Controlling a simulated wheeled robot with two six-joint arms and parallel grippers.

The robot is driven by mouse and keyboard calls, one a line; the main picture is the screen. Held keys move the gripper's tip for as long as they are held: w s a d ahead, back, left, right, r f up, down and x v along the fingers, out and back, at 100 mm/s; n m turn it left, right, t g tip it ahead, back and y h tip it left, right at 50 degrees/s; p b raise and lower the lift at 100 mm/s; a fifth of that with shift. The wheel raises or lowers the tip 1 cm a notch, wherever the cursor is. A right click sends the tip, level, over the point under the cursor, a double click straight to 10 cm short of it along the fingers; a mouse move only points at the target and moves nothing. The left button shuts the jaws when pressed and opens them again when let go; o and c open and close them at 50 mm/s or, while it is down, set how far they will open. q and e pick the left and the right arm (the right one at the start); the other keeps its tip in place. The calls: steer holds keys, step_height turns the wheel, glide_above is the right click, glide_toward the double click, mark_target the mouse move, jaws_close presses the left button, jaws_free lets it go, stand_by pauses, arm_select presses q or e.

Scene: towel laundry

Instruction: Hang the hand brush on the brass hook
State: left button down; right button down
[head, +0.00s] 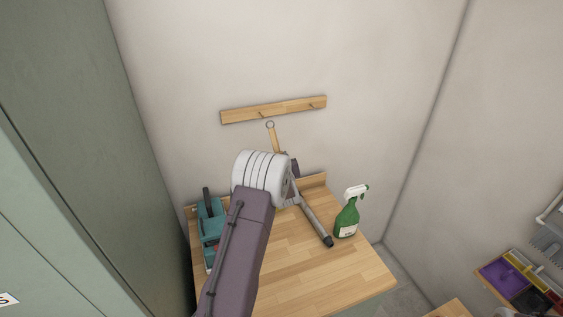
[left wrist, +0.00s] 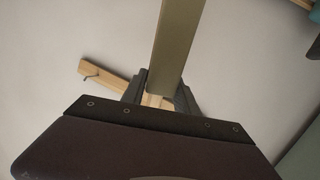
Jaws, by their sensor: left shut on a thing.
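The hand brush shows in the head view as a tan handle (head: 274,138) with a ring at its upper end; the rest is hidden behind my left arm. My left gripper (head: 284,155), partly hidden by its wrist, is shut on the brush. In the left wrist view an olive-brown bar (left wrist: 179,45) runs up from between its fingers (left wrist: 161,97). The ring is close below a small hook (head: 261,115) on the wooden wall rail (head: 285,107); I cannot tell whether they touch. A second hook (head: 311,106) is farther right. My right gripper is not in view.
A wooden-topped counter (head: 285,262) stands below the rail. A green spray bottle (head: 347,215) stands at its right, and a teal caddy (head: 210,222) at its left. A tall green cabinet (head: 75,130) is at left. The wall around the rail is clear.

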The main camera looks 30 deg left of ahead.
arm_select(q)
steer(key=w+a+f, duration=0.1)
steer(key=w+a, duration=0.4)
steer(key=a, duration=0.2)
steer(key=shift+w+a+f+b, duration=0.2)
steer(key=shift+w+f+b, duration=0.15)
steer(key=shift+b, duration=0.1)
stand_by(0.4)
stand_by(0.5)
